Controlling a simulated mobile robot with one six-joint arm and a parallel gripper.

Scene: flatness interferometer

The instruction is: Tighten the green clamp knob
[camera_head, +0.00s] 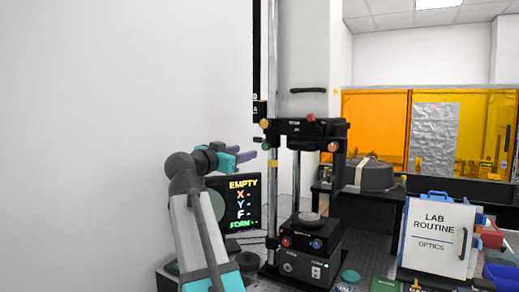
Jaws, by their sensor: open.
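The interferometer stands in the middle, with a black carriage (300,130) on an upright silver column (272,200). A small green knob (266,146) sits at the carriage's left end, beside the column. My gripper (249,156), with purple fingers, is open and just left of this knob, slightly lower in the picture. The picture is too small to tell whether the fingers touch the knob or how far apart they are in depth. Nothing shows between the fingers.
Other coloured knobs, including a red one (311,117) and an orange one (333,147), sit on the carriage. A screen (236,203) reading "EMPTY" stands behind my arm. A black base (302,262) stands below the carriage. A "LAB ROUTINE" board (437,238) is at right.

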